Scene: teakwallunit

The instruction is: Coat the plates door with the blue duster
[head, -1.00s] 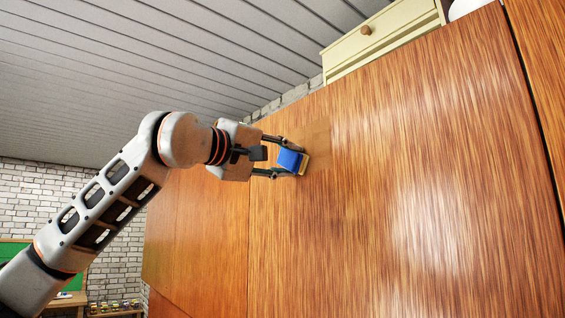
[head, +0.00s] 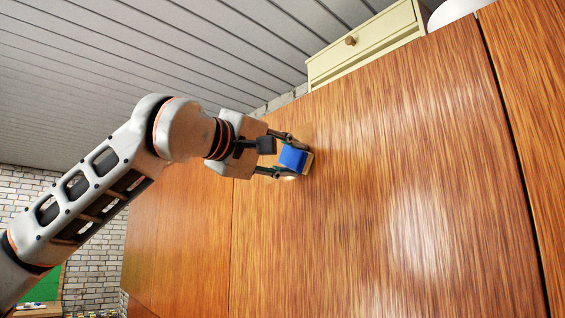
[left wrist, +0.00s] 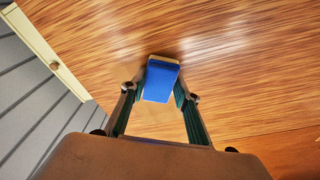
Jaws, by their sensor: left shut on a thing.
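The blue duster (head: 293,158) has a blue body and a thin tan pad. My left gripper (head: 295,160) is shut on its sides and holds it at the upper left part of a wide wood-grain door (head: 400,200). The pad side faces the door and looks to be at its surface; I cannot tell exact contact. In the left wrist view the duster (left wrist: 160,80) sits between the two fingers, pad edge at the far end. No label marks this panel as the plates door. My right gripper is not in view.
A cream drawer unit (head: 365,45) with a round knob and a white rounded object (head: 455,12) stand on top of the wall unit. Another wood panel (head: 525,130) lies right of a dark gap. The door face right of the duster is clear.

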